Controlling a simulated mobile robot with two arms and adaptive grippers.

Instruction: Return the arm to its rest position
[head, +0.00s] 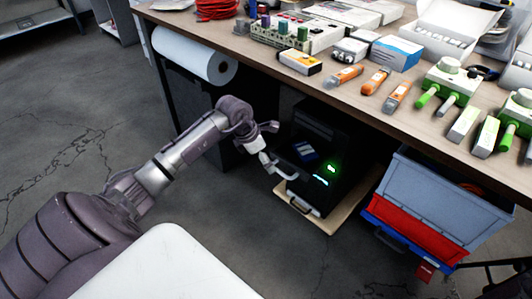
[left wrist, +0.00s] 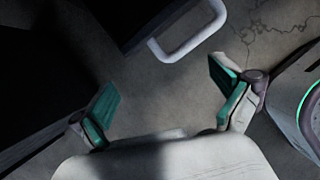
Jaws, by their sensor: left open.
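My left arm comes in from the left in the head view. Its gripper (head: 268,143) is below the table's front edge, by a black unit (head: 325,140) with green lights. The gripper also shows in the left wrist view (left wrist: 163,85), with its two green-padded fingers wide apart and nothing between them. My right gripper is in neither view.
The table (head: 350,92) above carries several orange-handled tools, boxes and green-handled devices. A paper roll (head: 190,52) hangs at its left end. The unit stands on a wooden board (head: 335,215). A grey crate (head: 445,195) is at right. Open floor (head: 60,130) lies at left.

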